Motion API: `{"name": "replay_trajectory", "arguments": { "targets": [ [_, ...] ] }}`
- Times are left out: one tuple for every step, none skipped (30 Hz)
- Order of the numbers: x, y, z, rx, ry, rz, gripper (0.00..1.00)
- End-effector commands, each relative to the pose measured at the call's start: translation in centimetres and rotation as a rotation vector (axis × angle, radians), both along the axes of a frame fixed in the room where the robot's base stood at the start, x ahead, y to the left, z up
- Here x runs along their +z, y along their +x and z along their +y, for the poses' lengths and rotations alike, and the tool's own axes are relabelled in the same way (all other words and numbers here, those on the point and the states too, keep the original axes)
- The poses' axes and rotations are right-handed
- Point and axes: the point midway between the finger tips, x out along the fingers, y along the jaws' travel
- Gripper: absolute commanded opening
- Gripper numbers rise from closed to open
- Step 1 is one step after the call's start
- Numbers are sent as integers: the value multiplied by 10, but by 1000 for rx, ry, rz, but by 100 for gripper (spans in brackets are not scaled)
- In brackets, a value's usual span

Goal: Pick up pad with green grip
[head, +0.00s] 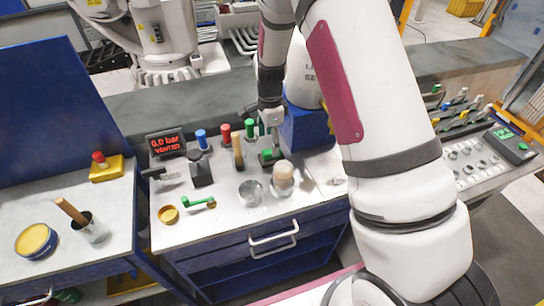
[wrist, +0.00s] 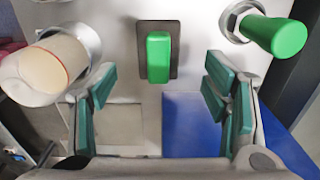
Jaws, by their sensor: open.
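The pad with green grip (wrist: 158,57) is a dark rectangular plate with an upright green block on it. In the wrist view it lies at the top middle on the light worktop, ahead of my gripper (wrist: 160,78). Its grip is lined up between the open fingers, which do not touch it. In the head view the pad (head: 267,155) shows just below my gripper (head: 271,130), partly hidden. My gripper is open and empty, pointing down over the bench.
A tan-topped jar (wrist: 42,68) stands close left of the fingers in the wrist view. A green-handled tool (wrist: 275,36) stands at right. The glass dish (head: 251,192), green lever (head: 198,203) and pressure display (head: 167,144) are on the bench (head: 225,218).

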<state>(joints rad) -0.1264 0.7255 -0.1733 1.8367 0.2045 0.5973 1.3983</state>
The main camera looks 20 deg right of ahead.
Motion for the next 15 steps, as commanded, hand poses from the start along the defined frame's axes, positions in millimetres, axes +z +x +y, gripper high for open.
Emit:
{"name": "replay_trajectory", "arguments": {
  "targets": [
    [-2,0,0,0,0,-1,69],
    [-3,0,0,0,0,-1,69],
    [-5,-1,0,0,0,0,69],
    [-8,-1,0,0,0,1,69],
    [-11,-2,-1,0,0,2,69],
    [-15,-3,-1,0,0,3,69],
    [-19,-3,-2,0,0,2,69],
    [-23,-4,-3,0,0,3,69],
    [-28,-5,-3,0,0,3,69],
    [-32,-5,-4,0,0,3,69],
    [-36,-4,-4,1,0,2,69],
    [-42,-4,-3,2,0,2,69],
    [-45,-4,-3,2,0,2,69],
    [-47,-3,-4,2,0,2,69],
    [-50,-3,-4,1,0,1,69]
  ]
}}
